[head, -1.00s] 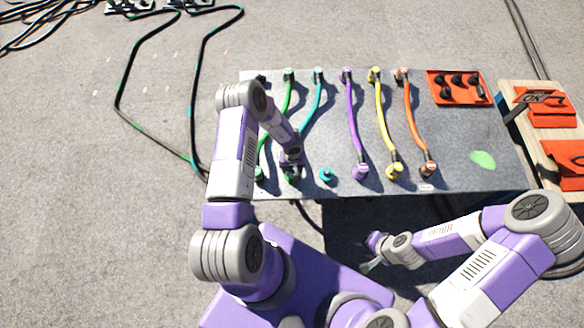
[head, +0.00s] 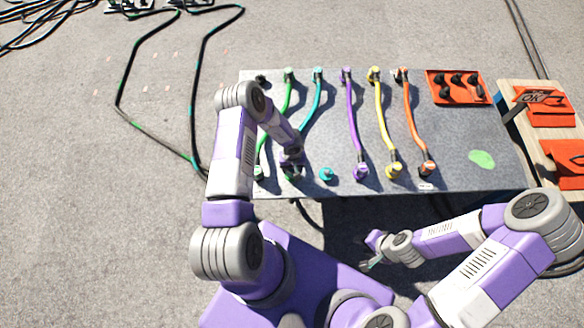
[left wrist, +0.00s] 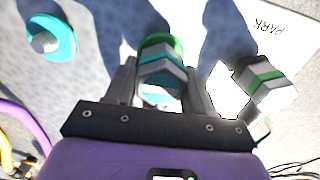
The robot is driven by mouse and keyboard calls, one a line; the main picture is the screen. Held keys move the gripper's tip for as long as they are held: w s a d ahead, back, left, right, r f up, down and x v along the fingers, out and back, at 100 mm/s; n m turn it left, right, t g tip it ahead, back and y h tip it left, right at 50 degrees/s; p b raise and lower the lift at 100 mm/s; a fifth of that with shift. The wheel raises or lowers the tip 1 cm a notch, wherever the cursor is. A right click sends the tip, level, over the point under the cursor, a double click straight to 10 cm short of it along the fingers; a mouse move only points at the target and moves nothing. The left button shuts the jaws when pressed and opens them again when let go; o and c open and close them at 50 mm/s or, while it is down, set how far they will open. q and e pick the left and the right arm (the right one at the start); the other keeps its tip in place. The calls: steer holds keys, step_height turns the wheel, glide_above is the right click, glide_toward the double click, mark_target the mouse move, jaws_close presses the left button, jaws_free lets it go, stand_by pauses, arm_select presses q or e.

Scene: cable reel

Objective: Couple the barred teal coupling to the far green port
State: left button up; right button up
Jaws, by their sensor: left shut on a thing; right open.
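My left gripper (left wrist: 160,88) is shut on the teal-banded coupling (left wrist: 160,72) at the near end of the teal cable (head: 309,103). In the head view the left gripper (head: 292,168) is low over the panel's near edge and hides most of the coupling. In the left wrist view a green port ring (left wrist: 160,43) shows directly beyond the coupling, in line with it and seemingly touching. I cannot tell whether it is fully seated. A teal port (left wrist: 50,38) stands empty beside it. My right gripper (head: 372,257) is open and empty, off the panel's near side.
A green-banded coupling (left wrist: 262,85) lies close beside the left gripper, near a PARK label (left wrist: 270,26). Purple (head: 351,125), yellow (head: 383,122) and orange (head: 411,122) cables run across the grey panel (head: 460,130). A red tray (head: 455,99) holds black parts.

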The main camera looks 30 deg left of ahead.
arm_select(q)
steer(key=shift+f+b, duration=0.3)
steer(key=shift+f, duration=0.15)
steer(key=o, duration=1.2)
steer(key=shift+o, duration=0.2)
step_height(320, 180, up, 8)
steer(key=p, duration=0.3)
steer(key=shift+f, duration=0.2)
